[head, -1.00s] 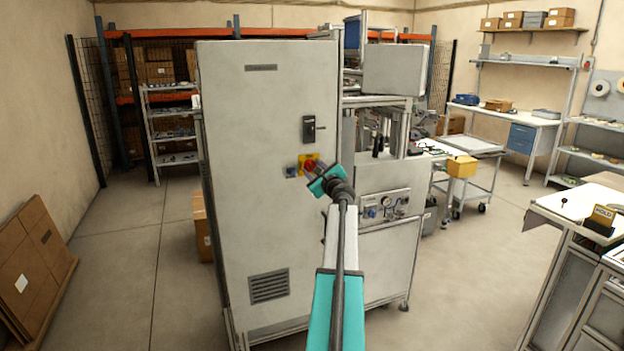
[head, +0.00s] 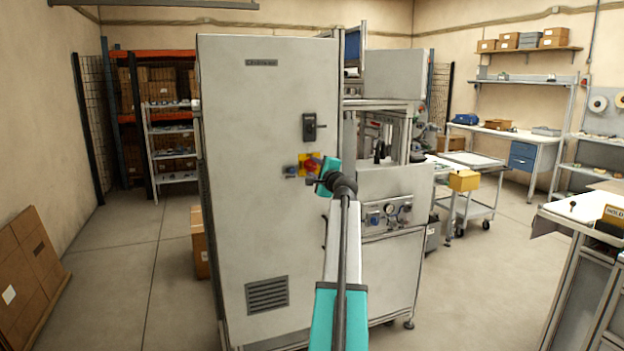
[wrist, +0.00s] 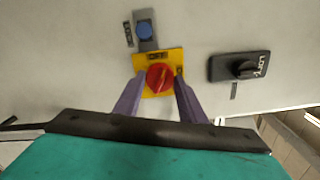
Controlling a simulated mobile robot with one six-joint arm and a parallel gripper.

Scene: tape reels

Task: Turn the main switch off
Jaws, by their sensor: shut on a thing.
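The main switch is a red rotary knob (head: 312,165) on a yellow plate (head: 303,160), on the front of a tall grey cabinet (head: 258,225). The knob also shows in the wrist view (wrist: 159,77), with its grip bar slanted. My gripper (wrist: 159,80) has one purple finger on each side of the red knob and is shut on it. In the head view my gripper (head: 317,180) is at the knob's lower right, partly covering the plate.
A blue button (wrist: 145,31) sits beside the yellow plate. A black lock handle (wrist: 240,67) is mounted on the cabinet, above the switch in the head view. A gauge panel (head: 388,213) is to the right.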

